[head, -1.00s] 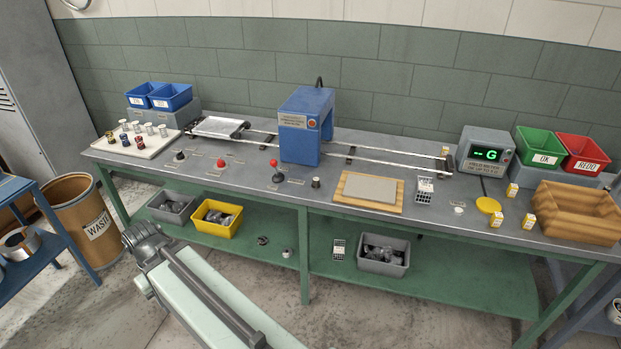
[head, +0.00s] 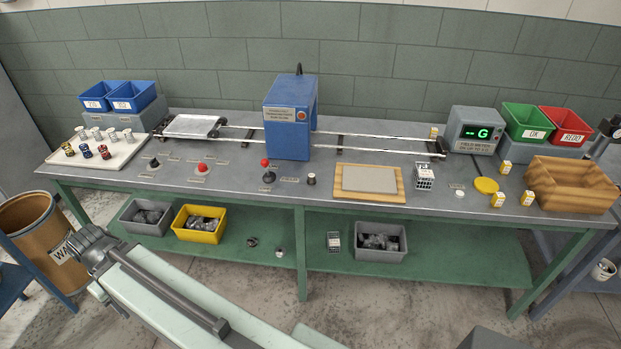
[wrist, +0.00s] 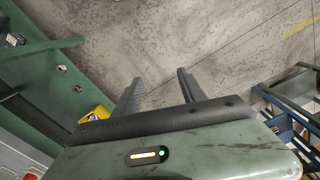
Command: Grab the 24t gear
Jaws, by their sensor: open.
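No gear in these frames can be read as 24t. A small dark, round part (head: 252,242) lies on the green lower shelf in the head view, right of the yellow bin; it may be a gear, too small to tell. A small pale part (head: 279,253) lies to its right. My gripper (wrist: 160,76) is open and empty in the wrist view, its two dark fingers apart over bare concrete. The shelf is off to the left there, with small parts on it (wrist: 62,68). The gripper's fingers do not show in the head view.
The lower shelf (head: 440,262) also carries a yellow bin (head: 200,224), grey bins (head: 147,216) (head: 380,243) and a small rack (head: 333,241). A waste drum (head: 38,235) stands at the left. The bench top (head: 230,182) above is crowded. Bare floor lies in front.

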